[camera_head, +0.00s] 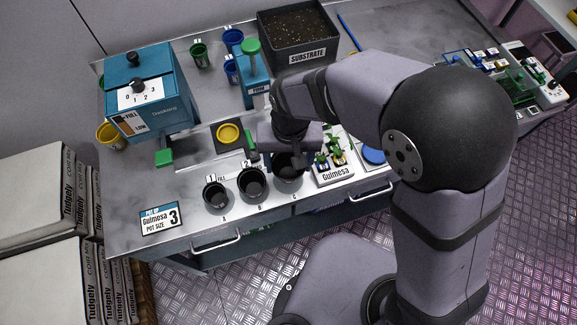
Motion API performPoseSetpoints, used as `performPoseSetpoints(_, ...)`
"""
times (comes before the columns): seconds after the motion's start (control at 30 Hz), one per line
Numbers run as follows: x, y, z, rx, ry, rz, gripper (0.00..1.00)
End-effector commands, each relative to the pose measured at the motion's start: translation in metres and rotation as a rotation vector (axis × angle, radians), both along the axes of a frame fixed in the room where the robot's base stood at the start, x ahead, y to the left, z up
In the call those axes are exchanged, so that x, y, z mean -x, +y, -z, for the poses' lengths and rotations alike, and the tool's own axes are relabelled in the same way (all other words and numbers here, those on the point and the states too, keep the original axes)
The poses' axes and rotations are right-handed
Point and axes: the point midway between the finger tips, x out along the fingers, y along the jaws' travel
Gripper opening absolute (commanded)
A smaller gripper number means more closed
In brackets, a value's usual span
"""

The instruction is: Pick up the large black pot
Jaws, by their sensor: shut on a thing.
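The large black pot (288,182) stands at the mark C on the metal bench, at the right end of a row of three black pots. A medium black pot (251,186) stands at B and a small one (215,197) at A. My gripper (294,160) reaches down at the large pot and is shut on its rim. My wrist and gripper hide much of the pot's far side. The pot looks upright; I cannot tell if its base is clear of the bench.
A white Gulmesa tray (333,175) with small plants stands close to the right of the large pot. A sign (161,219) reads pot size 3. Behind are a blue dispenser (150,95), a blue press (252,75) and a substrate bin (299,60).

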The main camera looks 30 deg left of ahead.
Motion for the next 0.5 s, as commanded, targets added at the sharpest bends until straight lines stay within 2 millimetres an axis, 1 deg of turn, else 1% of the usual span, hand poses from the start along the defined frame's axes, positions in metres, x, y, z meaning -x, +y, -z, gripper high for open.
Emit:
performPoseSetpoints(0.1, -0.001, 0.001, -0.02, -0.006, -0.005, 0.0, 0.42)
performPoseSetpoints(0.3, -0.001, 0.001, -0.051, -0.004, -0.003, 0.0, 0.42)
performPoseSetpoints(0.4, -0.001, 0.001, -0.061, -0.002, -0.002, 0.0, 0.42)
performPoseSetpoints(0.5, -0.001, 0.0, -0.067, 0.0, -0.001, 0.0, 0.42)
